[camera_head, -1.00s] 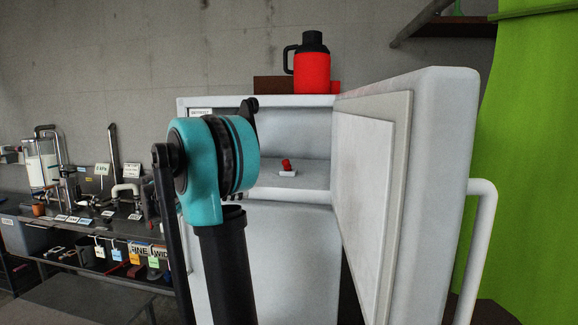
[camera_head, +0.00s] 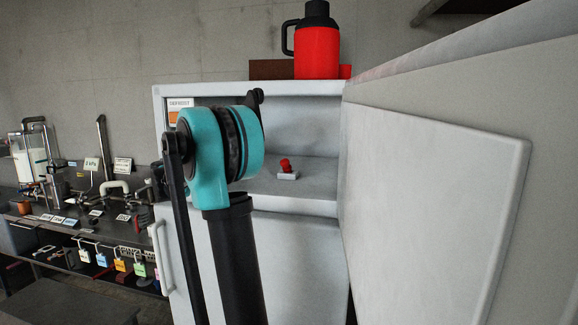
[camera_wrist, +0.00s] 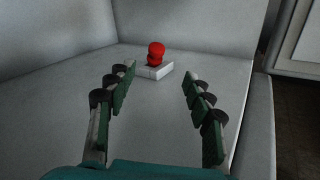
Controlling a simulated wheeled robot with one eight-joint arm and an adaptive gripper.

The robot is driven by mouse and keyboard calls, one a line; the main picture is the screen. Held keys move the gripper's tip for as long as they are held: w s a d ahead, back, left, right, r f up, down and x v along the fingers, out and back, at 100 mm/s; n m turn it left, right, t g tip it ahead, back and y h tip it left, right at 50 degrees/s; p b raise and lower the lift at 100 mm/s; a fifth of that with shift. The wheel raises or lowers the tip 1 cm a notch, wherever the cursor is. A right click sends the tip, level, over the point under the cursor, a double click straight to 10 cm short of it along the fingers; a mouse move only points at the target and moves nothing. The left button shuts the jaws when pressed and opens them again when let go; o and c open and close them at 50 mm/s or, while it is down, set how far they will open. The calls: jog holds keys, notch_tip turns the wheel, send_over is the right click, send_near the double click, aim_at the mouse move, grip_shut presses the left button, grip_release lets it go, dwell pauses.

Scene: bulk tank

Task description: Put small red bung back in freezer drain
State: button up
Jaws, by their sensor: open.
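The small red bung (camera_head: 285,165) stands on a small pale block (camera_head: 288,176) on the floor of the open freezer compartment (camera_head: 318,168). In the wrist view the bung (camera_wrist: 156,53) looks upright on the block (camera_wrist: 153,70), ahead of my gripper (camera_wrist: 157,78). My gripper's two fingers are apart and empty, with the bung beyond the fingertips and between their lines. In the head view my arm hides the left of the compartment, and the gripper's fingers cannot be made out. I cannot see a drain opening; the block may cover it.
The freezer door (camera_head: 440,180) stands open at the right. A red flask (camera_head: 317,50) stands on top of the freezer. A bench (camera_head: 70,235) with pipes, labels and coloured tags is at the left. The compartment floor around the block is clear.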

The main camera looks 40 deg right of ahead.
aim_at(287, 167)
jog(key=shift+w+d, duration=0.1)
jog(key=shift+d, duration=0.45)
jog(key=x, duration=1.6)
jog(key=shift+d+r, duration=0.15)
jog(key=shift+d, duration=0.2)
jog(key=shift+c, duration=0.2)
jog(key=c, duration=1.1)
grip_shut()
